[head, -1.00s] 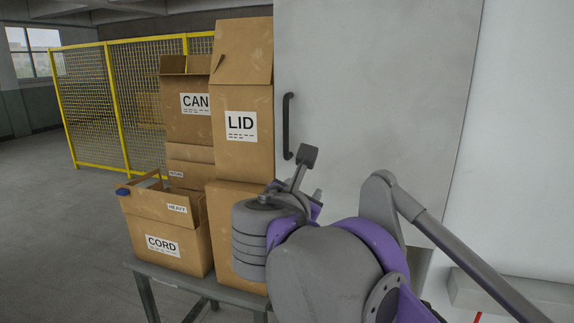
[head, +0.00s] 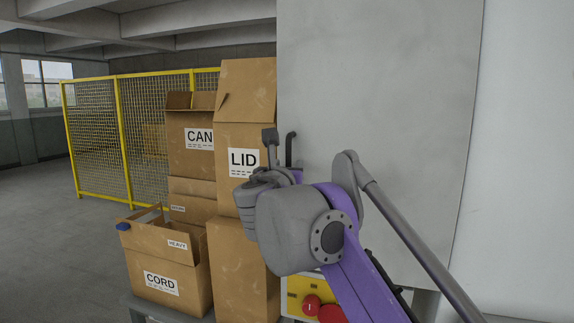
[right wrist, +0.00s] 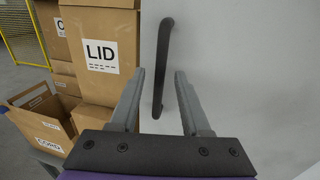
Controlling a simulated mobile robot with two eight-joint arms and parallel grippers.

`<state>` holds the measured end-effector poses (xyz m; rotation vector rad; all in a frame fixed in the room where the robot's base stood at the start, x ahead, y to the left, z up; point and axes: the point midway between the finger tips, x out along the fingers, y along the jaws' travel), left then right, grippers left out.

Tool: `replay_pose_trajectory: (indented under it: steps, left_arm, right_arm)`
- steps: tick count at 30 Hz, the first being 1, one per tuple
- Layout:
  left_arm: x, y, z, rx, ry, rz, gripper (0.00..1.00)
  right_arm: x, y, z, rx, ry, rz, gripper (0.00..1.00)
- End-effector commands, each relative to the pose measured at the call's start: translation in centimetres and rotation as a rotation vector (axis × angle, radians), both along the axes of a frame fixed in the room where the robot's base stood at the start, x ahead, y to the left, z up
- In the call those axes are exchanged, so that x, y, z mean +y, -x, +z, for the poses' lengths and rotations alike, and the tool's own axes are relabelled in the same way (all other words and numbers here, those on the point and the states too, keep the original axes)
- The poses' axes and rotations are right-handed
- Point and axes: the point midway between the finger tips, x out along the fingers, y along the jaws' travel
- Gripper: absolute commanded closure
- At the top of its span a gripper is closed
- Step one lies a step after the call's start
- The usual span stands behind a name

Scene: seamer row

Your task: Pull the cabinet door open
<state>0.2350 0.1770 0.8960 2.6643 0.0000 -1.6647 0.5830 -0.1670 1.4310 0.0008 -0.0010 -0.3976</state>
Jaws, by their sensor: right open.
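The cabinet door (head: 385,90) is a large flat grey panel, and it looks shut. Its dark vertical bar handle (head: 290,148) is on the door's left side, partly hidden behind my right gripper in the head view. In the right wrist view the handle (right wrist: 162,65) stands upright between and beyond the two fingers of my right gripper (right wrist: 160,75). The fingers are apart, and I see no contact with the handle. In the head view my right gripper (head: 270,140) is just left of the handle. My left gripper is not in view.
Stacked cardboard boxes marked LID (head: 245,100), CAN (head: 190,145) and CORD (head: 165,265) stand close to the left of the door on a grey table (head: 140,306). A yellow box with red buttons (head: 297,290) is below the door. A yellow mesh fence (head: 95,130) stands behind.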

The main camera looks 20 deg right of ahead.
Motion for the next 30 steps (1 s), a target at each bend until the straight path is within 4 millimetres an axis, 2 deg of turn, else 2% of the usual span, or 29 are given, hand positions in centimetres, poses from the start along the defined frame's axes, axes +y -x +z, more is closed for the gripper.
replay_pose_trajectory:
  steps: [10, 15, 18, 30]
  left_arm:
    - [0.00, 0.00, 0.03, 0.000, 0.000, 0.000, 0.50]
    - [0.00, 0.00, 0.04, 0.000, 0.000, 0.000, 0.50]
    - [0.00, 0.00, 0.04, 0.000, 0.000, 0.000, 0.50]
    - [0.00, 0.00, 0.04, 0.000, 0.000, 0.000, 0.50]
  right_arm:
    - [-0.17, -0.36, -0.05, 0.000, -0.001, 0.000, 0.55]
    - [-0.16, -0.36, -0.05, 0.000, -0.001, 0.000, 0.85]
    - [-0.17, -0.34, -0.05, 0.001, -0.001, 0.000, 1.00]
    - [-0.16, -0.33, -0.05, 0.001, -0.001, 0.000, 1.00]
